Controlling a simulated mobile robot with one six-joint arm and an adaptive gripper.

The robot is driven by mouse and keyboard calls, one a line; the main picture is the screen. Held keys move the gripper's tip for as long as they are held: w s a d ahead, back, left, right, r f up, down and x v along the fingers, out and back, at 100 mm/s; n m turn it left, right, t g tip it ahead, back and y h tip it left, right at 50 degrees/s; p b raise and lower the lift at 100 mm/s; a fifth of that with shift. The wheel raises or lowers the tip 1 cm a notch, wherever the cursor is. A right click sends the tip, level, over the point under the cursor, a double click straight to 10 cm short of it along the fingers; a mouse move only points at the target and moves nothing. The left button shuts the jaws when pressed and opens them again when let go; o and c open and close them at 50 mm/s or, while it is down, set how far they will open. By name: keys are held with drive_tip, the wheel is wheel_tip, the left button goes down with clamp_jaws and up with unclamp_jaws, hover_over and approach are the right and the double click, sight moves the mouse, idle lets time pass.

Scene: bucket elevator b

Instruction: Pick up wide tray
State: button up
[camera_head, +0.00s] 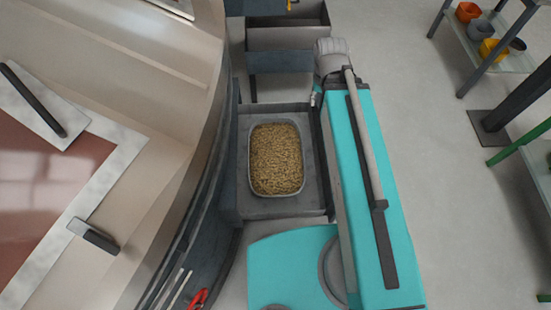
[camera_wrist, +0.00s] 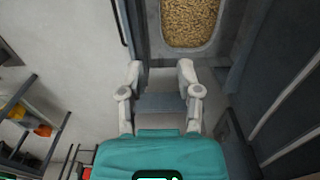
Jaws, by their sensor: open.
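The wide tray (camera_head: 251,172) is a pale, rounded rectangular tray filled with tan grain-like pellets. It sits in a grey open metal compartment (camera_head: 285,207) in the head view. In the wrist view the tray (camera_wrist: 190,50) shows at the top, cut off by the frame edge. My gripper (camera_wrist: 160,72) is open, with two pale fingers spread apart and nothing between them. It is apart from the tray, which appears above and slightly right of the fingertips there. I cannot make out my gripper's fingers in the head view.
More grey compartments (camera_head: 285,62) lie above the tray's one. A large curved beige machine body (camera_head: 170,70) stands close on the left. Shelves with coloured pots (camera_head: 487,47) stand at upper right. Bare floor (camera_head: 435,150) lies right of my teal arm.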

drive_tip(key=shift+f, duration=0.1)
drive_tip(key=w+f+n+b, duration=0.1)
drive_tip(key=w+f+b, duration=0.6)
drive_tip(key=f+b, duration=0.7)
drive_tip(key=w+d+f+n+y+b, duration=0.1)
drive_tip(key=w+f+b, duration=0.5)
drive_tip(key=f+b, duration=0.8)
drive_tip(key=w+d+f+n+b, duration=0.1)
drive_tip(key=w+f+b, duration=0.6)
drive_tip(key=f+b, duration=0.7)
drive_tip(key=shift+w+d+f+g+y+b, duration=0.2)
drive_tip(key=shift+w+g+y+b, duration=0.1)
drive_tip(key=shift+w+y+b, duration=0.1)
wheel_tip(320, 180, down, 8)
drive_tip(key=a+b, duration=0.1)
drive_tip(key=b, duration=0.7)
drive_tip(key=shift+s+a+f, duration=0.2)
drive_tip(key=shift+s, duration=0.05)
drive_tip(key=shift+w+a+f+b, duration=0.1)
drive_tip(key=shift+a+f+b, duration=0.1)
drive_tip(key=shift+f+b, duration=1.15)
drive_tip(key=shift+a+f+b, duration=0.15)
drive_tip(key=shift+f+b, duration=1.1)
drive_tip(key=shift+b, duration=0.2)
